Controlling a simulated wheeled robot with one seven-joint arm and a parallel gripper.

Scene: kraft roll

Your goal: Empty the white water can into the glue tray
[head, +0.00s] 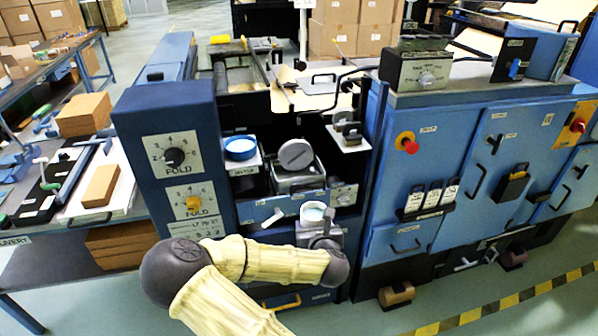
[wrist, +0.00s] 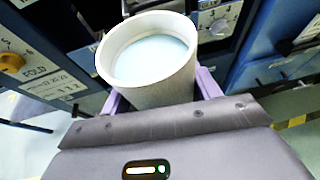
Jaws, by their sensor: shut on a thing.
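The white water can (head: 313,214) is in my gripper (head: 322,238), in front of the blue machine. In the wrist view the can (wrist: 152,90) stands between the purple fingers of my gripper (wrist: 160,97), which are shut on it. Pale blue liquid shows inside, below the rim. The can looks about upright. A grey metal tray (head: 300,182), which seems to be the glue tray, sits in the machine's recess just behind and above the can. A round grey disc (head: 296,154) stands over it and hides part of its inside.
A blue-topped pot (head: 240,149) stands on a labelled shelf left of the tray. A small grey device on a white plate (head: 348,134) is to the right. Dial panels (head: 175,157) flank the recess at left, and blue cabinets (head: 495,160) at right.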

